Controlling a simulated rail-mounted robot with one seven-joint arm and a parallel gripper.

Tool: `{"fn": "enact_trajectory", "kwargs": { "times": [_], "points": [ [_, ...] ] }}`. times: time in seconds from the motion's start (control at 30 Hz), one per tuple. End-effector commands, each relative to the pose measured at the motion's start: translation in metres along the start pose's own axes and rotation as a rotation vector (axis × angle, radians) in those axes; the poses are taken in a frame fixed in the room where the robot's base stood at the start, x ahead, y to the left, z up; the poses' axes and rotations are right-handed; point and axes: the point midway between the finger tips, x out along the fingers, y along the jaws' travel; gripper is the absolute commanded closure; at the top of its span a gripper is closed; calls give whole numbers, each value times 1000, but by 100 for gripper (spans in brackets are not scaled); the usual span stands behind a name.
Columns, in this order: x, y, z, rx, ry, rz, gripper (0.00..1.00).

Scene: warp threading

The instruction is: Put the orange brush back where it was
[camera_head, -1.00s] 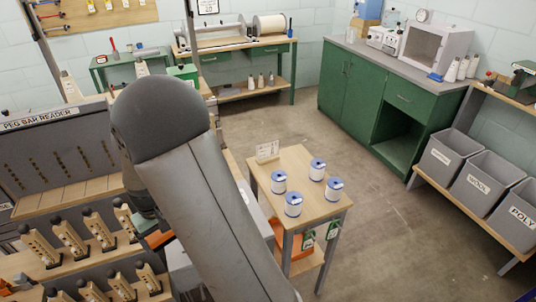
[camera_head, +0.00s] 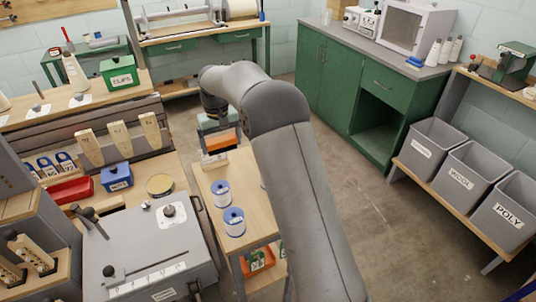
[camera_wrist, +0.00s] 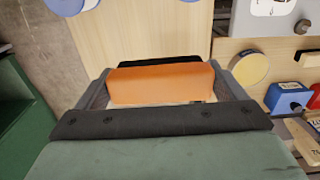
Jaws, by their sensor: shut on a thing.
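The orange brush (camera_wrist: 160,83) is held between the two grey fingers of my gripper (camera_wrist: 163,88) in the wrist view. A wooden top lies beyond it in that view. In the head view the brush (camera_head: 222,141) shows as an orange block under my gripper (camera_head: 220,128), near the far end of the small wooden table (camera_head: 247,190). It looks to be above or just beyond that end. I cannot tell the exact height or whether it touches anything. My arm hides part of the table.
Two blue-and-white spools (camera_head: 234,222) stand on the table, near a small label card (camera_head: 215,161). A grey machine (camera_head: 150,255), a blue box (camera_head: 117,177) and a round tin (camera_head: 160,185) are to the left. Green cabinets (camera_head: 345,95) stand right; the floor between is clear.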

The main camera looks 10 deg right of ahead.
Motion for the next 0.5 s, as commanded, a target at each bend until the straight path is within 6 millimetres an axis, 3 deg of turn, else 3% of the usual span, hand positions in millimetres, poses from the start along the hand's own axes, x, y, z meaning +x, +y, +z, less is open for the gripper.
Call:
{"fn": "enact_trajectory", "kwargs": {
  "times": [0.37,0.5],
  "points": [
    [35,82,-32,6,-2,0,38],
    [65,102,-40,3,-4,0,38]
  ]
}}
